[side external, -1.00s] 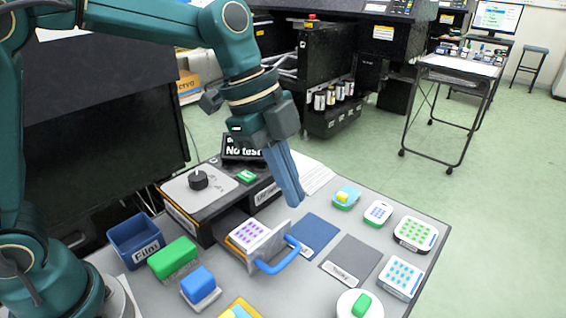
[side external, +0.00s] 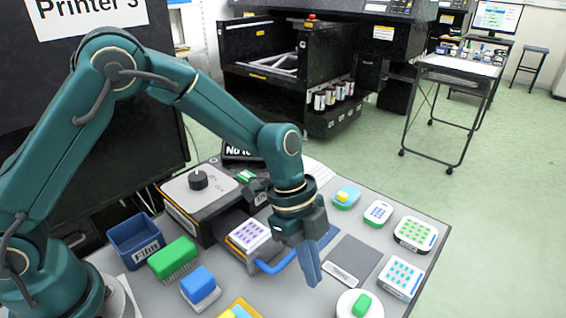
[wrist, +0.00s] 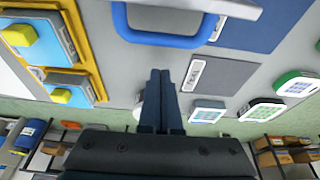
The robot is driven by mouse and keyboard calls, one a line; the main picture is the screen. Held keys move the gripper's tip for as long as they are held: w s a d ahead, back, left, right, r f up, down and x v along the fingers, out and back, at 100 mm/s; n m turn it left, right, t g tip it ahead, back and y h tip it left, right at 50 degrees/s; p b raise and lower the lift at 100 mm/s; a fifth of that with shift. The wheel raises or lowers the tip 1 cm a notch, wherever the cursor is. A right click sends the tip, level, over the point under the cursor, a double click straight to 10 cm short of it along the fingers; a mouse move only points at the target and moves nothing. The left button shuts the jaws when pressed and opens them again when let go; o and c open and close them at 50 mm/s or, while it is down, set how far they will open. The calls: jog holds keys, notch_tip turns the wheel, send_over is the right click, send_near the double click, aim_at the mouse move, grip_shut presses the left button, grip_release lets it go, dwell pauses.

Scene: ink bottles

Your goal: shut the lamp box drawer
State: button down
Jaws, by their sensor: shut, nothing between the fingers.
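The lamp box (side external: 182,216) is a dark box with a light top and a black knob, at the middle left of the table. Its drawer (side external: 234,250) stands pulled out, with a purple-dotted white item (side external: 250,235) in it. The blue drawer handle (side external: 272,267) faces the front right and is partly hidden by my gripper; it also shows in the wrist view (wrist: 165,40). My gripper (side external: 314,284) points down, shut and empty, in front of the handle. In the wrist view the closed fingers (wrist: 160,75) lie below the handle, with a gap between them.
A blue Film bin (side external: 135,242), a green brush-like block (side external: 173,257) and a blue block (side external: 198,285) stand left of the drawer. A grey mat (side external: 352,262), a round white dish with a green piece (side external: 347,304) and several dotted trays lie to the right.

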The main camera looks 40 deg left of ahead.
aim_at(253, 233)
jog(key=shift+a+r, duration=0.25)
jog(key=shift+a, duration=0.65)
jog(key=shift+a+r, duration=0.2)
jog(key=shift+a, duration=0.65)
jog(key=a, duration=1.1)
jog(key=shift+d, duration=0.1)
